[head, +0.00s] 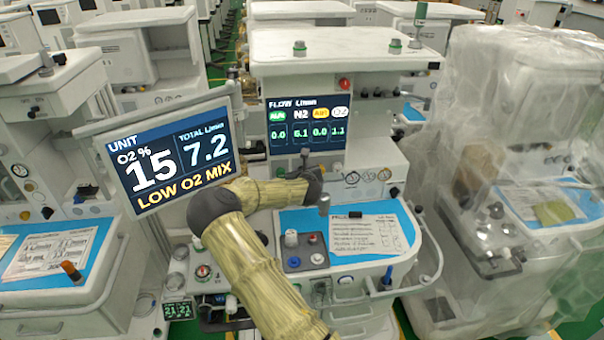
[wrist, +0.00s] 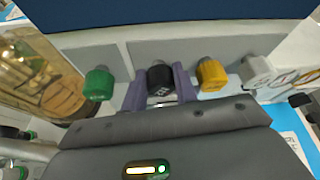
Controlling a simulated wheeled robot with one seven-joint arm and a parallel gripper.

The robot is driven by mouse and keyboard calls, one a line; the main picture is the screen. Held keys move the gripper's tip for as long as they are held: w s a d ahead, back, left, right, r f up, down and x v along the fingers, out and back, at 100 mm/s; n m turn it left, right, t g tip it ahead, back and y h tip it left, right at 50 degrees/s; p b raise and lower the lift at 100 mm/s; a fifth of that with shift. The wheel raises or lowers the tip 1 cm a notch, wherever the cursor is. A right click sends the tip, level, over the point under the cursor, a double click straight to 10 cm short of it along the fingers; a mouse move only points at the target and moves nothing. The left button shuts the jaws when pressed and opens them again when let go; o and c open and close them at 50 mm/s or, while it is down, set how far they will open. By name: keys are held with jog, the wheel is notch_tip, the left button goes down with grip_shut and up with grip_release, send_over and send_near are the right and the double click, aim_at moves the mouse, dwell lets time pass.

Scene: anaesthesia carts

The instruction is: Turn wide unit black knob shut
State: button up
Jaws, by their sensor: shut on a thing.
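The black knob (wrist: 161,80) sits on the grey front panel of the wide unit, between a green knob (wrist: 99,84) and a yellow knob (wrist: 211,75). My gripper (wrist: 160,88) is shut on the black knob, with one purple finger on each side of it. In the head view my gripper (head: 305,178) reaches the panel just under the flow screen (head: 307,123), and the knob cannot be made out there. The flow screen reads N2 about 6.1 and O2 1.1, the other two 0.0. The unit monitor (head: 167,150) reads O2 15%, total 7.2, LOW O2 MIX.
A white knob (wrist: 255,71) is right of the yellow one. A glass cylinder (wrist: 40,75) stands at the left. Below my arm is a blue worktop (head: 345,258) with a paper sheet (head: 368,234). A plastic-draped cart (head: 530,160) stands close on the right.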

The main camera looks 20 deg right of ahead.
jog(key=m+y+b, duration=0.1)
jog(key=m+t+y+b, duration=0.1)
jog(key=m+b, duration=0.1)
jog(key=shift+d+f+m+y, duration=0.1)
jog(key=shift+d+m+y, duration=0.1)
jog(key=shift+m+y, duration=0.1)
jog(key=shift+m+t+y+b, duration=0.3)
jog(key=shift+m+y+b, duration=0.4)
jog(key=shift+m+b, duration=0.55)
jog(key=o, duration=1)
jog(key=shift+s, duration=0.2)
